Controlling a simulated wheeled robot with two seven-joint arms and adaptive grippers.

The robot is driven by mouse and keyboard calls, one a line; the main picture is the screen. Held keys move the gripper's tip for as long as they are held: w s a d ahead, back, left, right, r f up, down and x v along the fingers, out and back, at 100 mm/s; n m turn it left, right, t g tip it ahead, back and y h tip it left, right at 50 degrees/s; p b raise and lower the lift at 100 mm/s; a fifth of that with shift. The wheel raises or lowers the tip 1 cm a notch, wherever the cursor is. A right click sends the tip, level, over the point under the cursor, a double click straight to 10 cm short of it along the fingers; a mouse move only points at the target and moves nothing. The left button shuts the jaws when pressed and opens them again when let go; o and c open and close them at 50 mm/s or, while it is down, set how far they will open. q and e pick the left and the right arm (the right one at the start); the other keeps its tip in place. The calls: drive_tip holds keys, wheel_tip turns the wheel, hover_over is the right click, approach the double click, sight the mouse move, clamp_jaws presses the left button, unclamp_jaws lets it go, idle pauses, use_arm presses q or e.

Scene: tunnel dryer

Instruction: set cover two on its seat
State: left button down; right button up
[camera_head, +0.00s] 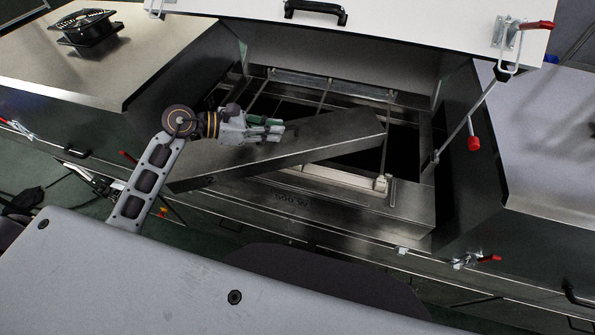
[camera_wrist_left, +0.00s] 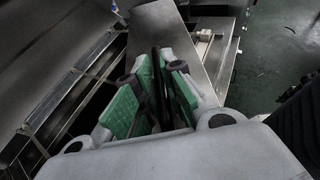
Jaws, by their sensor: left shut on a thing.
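A long metal cover (camera_head: 290,150) lies slanted across the opening of the dryer in the head view, its left end out over the front wall and a small dark mark near that end. I take it for cover two. My left gripper (camera_head: 276,129) is at its upper face and shut on it; the grip point is partly hidden by the fingers. In the left wrist view the green-padded fingers (camera_wrist_left: 160,95) close around a thin dark part, with the metal cover (camera_wrist_left: 165,22) stretching away beyond. The seat frame (camera_head: 345,178) shows partly under and beside the cover. My right gripper is not in view.
A raised white lid (camera_head: 400,30) stands open behind the opening. A strut with a red knob (camera_head: 473,143) is at its right. Metal hoods flank the opening, the left one (camera_head: 60,60) carrying a black fan (camera_head: 88,28). Thin rods cross the dark opening.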

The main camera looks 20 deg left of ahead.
sight(294, 127)
use_arm(q)
drive_tip(key=shift+w+d+f+m+g+h+b, duration=0.1)
drive_tip(key=shift+w+d+m+g+h+b, duration=0.2)
drive_tip(key=shift+d+m+g+b, duration=0.25)
drive_tip(key=shift+w+d+f+m+g+h+b, duration=0.1)
drive_tip(key=shift+w+d+m+g+h+b, duration=0.25)
drive_tip(key=shift+d, duration=0.4)
drive_tip(key=shift+w+d+m+g+b, duration=0.25)
drive_tip(key=shift+d+m+g+b, duration=0.25)
drive_tip(key=shift+d+g+b, duration=0.15)
drive_tip(key=shift+w+d+m+g+h+b, duration=0.35)
drive_tip(key=shift+d+m+g+b, duration=0.25)
drive_tip(key=shift+g+b, duration=0.25)
drive_tip(key=shift+w+d+f+m+g+b, duration=0.1)
drive_tip(key=shift+w+m+g+b, duration=0.1)
drive_tip(key=shift+m+g+b, duration=0.35)
drive_tip(key=shift+w+m+g+b, duration=0.2)
drive_tip(key=shift+m+g+b, duration=0.15)
drive_tip(key=shift+b, duration=0.4)
drive_tip(key=shift+w+a+m+g+b, duration=0.3)
drive_tip(key=shift+m+g+b, duration=0.1)
drive_tip(key=shift+b, duration=0.2)
drive_tip(key=shift+r, duration=0.2)
